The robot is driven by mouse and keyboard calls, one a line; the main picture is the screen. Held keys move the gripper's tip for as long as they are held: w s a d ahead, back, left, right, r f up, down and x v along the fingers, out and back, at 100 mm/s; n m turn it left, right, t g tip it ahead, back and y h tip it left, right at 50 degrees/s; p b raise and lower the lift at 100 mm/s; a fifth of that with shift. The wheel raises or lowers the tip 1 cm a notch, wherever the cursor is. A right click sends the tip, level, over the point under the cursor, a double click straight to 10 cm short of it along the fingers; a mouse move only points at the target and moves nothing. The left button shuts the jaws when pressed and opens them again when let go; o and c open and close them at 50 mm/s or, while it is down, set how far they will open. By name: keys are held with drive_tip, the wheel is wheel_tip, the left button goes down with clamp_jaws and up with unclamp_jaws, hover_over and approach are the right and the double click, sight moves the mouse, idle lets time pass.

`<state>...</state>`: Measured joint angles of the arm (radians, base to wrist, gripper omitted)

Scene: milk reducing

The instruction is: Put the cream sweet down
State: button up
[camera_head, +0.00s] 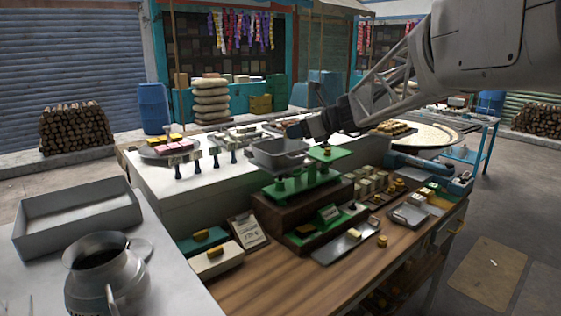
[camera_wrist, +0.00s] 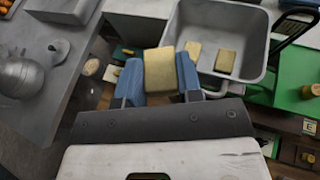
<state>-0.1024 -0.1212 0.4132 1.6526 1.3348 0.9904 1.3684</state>
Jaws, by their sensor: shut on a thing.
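My gripper (camera_wrist: 160,74) is shut on a cream sweet (camera_wrist: 161,70), a pale yellow block between its blue fingers in the wrist view. The grey metal scale pan (camera_wrist: 262,40) lies just beyond and to the right of the held sweet, which overlaps the pan's left wall in the picture. Two more cream sweets (camera_wrist: 226,61) lie apart on the pan floor. In the head view my gripper (camera_head: 300,131) is close above the pan (camera_head: 280,156); the held sweet cannot be made out there. The height of the sweet over the pan cannot be told.
The scale's green plate (camera_head: 328,154) carries a small brass weight beside the pan. The green scale base (camera_head: 290,187) stands on a dark wooden box. A tray of coloured sweets (camera_head: 170,147) is at the left. A metal jug (camera_head: 97,275) stands at the front left.

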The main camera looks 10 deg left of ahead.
drive_tip(key=shift+w, duration=0.1)
idle(0.3)
drive_tip(key=w+a, duration=0.2)
drive_tip(key=w, duration=0.5)
drive_tip(key=w+a+f, duration=0.1)
drive_tip(key=w+a, duration=0.1)
drive_tip(key=w, duration=0.6)
drive_tip(key=shift+a+f, duration=0.2)
drive_tip(key=shift+f, duration=0.05)
drive_tip(key=shift+w+f, duration=0.1)
drive_tip(key=shift+f, duration=1.65)
drive_tip(key=shift+f, duration=0.6)
